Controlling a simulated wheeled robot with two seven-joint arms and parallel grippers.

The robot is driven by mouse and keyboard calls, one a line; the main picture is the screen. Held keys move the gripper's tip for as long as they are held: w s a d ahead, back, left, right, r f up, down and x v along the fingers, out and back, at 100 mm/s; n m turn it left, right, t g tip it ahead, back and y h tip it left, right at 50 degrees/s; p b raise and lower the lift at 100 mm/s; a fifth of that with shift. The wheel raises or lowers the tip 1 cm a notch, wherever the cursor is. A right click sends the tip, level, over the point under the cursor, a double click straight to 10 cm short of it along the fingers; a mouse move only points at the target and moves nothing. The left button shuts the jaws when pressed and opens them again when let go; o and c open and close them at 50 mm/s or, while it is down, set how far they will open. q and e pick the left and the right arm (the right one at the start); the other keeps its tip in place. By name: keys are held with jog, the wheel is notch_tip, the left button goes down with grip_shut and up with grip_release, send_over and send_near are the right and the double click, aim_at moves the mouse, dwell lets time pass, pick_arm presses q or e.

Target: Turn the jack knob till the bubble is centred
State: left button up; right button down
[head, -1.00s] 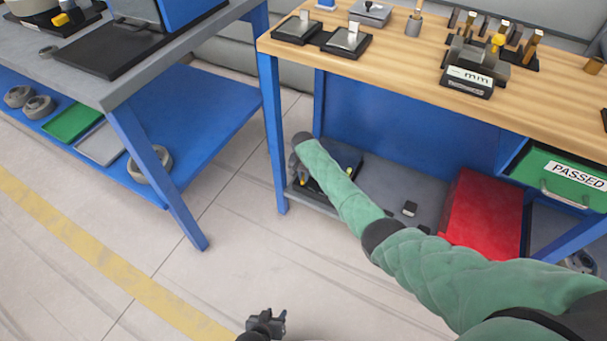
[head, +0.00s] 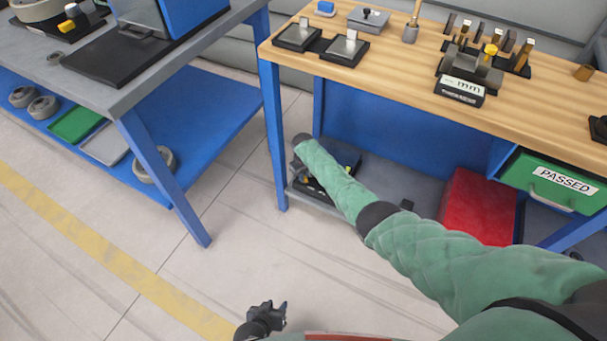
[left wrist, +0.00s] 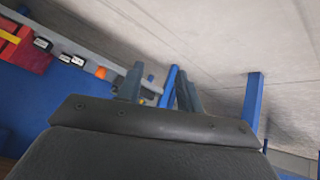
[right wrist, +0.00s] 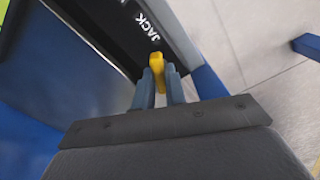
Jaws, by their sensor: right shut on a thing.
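The jack (right wrist: 125,25) is a dark box with white "JACK" lettering in the right wrist view. Its yellow knob (right wrist: 157,62) sits between the fingers of my right gripper (right wrist: 160,85), which is shut on it. In the head view the jack (head: 347,156) is on the low shelf of the wooden bench, largely covered by my right arm. My left gripper (head: 276,314) hangs over the floor, away from the jack. Its fingers stand apart and empty in the left wrist view (left wrist: 158,88). I cannot make out a bubble in any view.
A red box (head: 478,205) stands on the low shelf (head: 425,190), right of my right arm. The blue bench leg (head: 272,140) is close left of the jack. The wooden benchtop (head: 420,85) above carries several tools. Floor between the benches is clear.

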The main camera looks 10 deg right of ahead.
jog(key=n, duration=0.2)
jog(key=shift+n, duration=0.3)
pick_arm(q)
jog(key=shift+w+r, duration=0.15)
jog(key=shift+r, duration=0.35)
jog(key=shift+w+r, duration=0.15)
jog(key=shift+r, duration=0.35)
pick_arm(e)
jog(key=shift+n, duration=1.2)
pick_arm(q)
jog(key=shift+s+f, duration=0.1)
jog(key=shift+f, duration=0.1)
pick_arm(e)
jog(key=c, duration=1.4)
grip_release()
jog(key=shift+c, duration=0.2)
jog(key=shift+r, duration=0.1)
